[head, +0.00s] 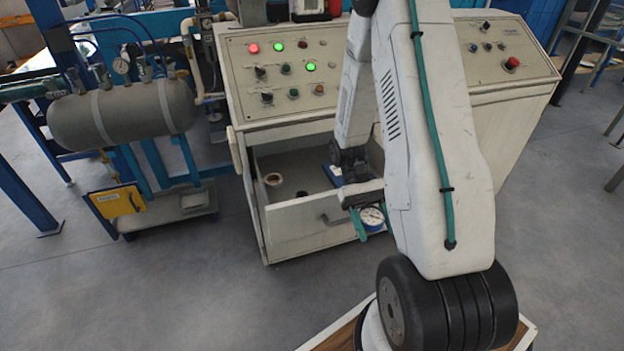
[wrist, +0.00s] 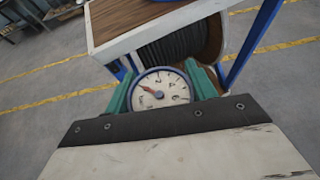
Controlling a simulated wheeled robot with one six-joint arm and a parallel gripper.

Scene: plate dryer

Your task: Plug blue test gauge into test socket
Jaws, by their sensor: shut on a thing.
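The blue test gauge (head: 372,217) has a white round dial and a blue rim. It is held between the green fingers of my gripper (head: 371,228), in front of the open drawer of the control cabinet. In the wrist view the gauge (wrist: 159,91) faces the camera, with a green finger of my gripper (wrist: 160,86) on each side. The dial has a red needle. I cannot make out the test socket for certain in either view.
The open drawer (head: 305,228) holds a tan ring (head: 273,179) and a blue item (head: 333,174). A wood-topped cart (wrist: 150,20) with a cable reel (wrist: 180,48) shows in the wrist view.

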